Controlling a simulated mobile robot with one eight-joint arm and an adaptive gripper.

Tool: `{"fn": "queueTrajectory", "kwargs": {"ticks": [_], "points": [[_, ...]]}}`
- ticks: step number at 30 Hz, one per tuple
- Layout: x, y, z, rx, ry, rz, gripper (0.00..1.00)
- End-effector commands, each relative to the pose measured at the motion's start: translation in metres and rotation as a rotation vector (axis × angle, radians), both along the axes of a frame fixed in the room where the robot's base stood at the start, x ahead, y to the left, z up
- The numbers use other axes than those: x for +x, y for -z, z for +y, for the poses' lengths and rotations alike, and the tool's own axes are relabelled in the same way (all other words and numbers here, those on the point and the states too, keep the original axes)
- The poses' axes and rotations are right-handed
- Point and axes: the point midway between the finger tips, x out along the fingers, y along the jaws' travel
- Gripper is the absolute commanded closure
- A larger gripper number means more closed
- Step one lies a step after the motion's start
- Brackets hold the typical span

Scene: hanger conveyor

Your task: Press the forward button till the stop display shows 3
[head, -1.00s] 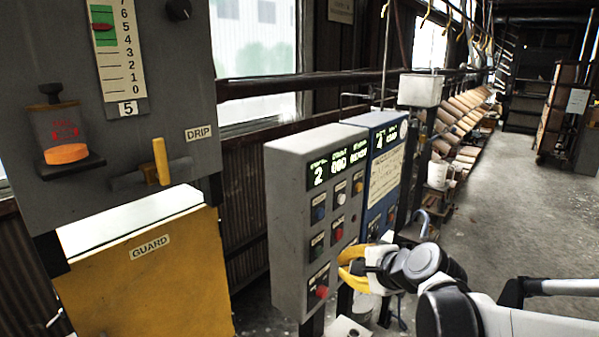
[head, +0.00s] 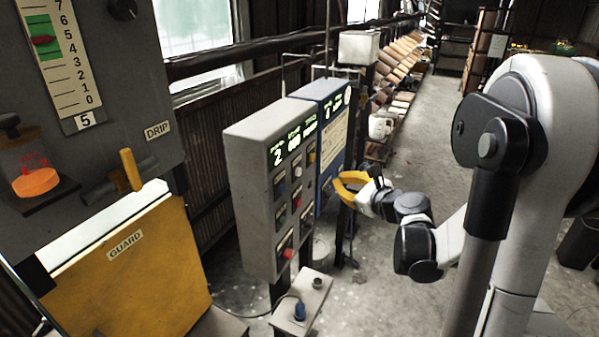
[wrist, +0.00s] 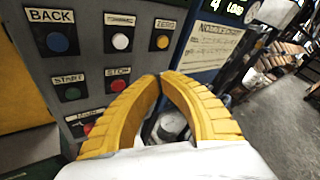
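The grey control box (head: 250,185) has a green-digit display (head: 278,157) whose leftmost figure reads 2; its small labels are unreadable. In the wrist view, the top button row has a blue button (wrist: 58,42) labelled BACK, a white button (wrist: 121,41) with a blurred label and a yellow button (wrist: 162,42) labelled ZERO. The white button also shows in the head view (head: 297,170). My gripper (head: 338,184) is right of the box, apart from the buttons. Its yellow fingers (wrist: 162,76) are closed together at the tips and hold nothing.
Below are a green START button (wrist: 72,93), a red STOP button (wrist: 118,86) and a large red button (head: 288,253). A blue box (head: 326,105) stands behind the grey one. A small stand (head: 303,300) is below. The yellow guard (head: 130,265) is left; open floor lies right.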

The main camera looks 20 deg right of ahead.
Motion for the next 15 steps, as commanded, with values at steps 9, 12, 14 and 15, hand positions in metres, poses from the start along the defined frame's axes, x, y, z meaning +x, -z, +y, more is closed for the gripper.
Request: {"fn": "queueTrajectory", "kwargs": {"ticks": [9, 12, 14, 15], "points": [[0.028, -0.001, 0.023, -0.001, -0.004, 0.000, 1.00], [0.040, -0.001, 0.032, -0.001, -0.004, 0.001, 1.00], [0.046, -0.001, 0.037, -0.001, -0.004, 0.001, 1.00], [0.049, 0.000, 0.040, -0.002, -0.004, 0.000, 1.00]]}}
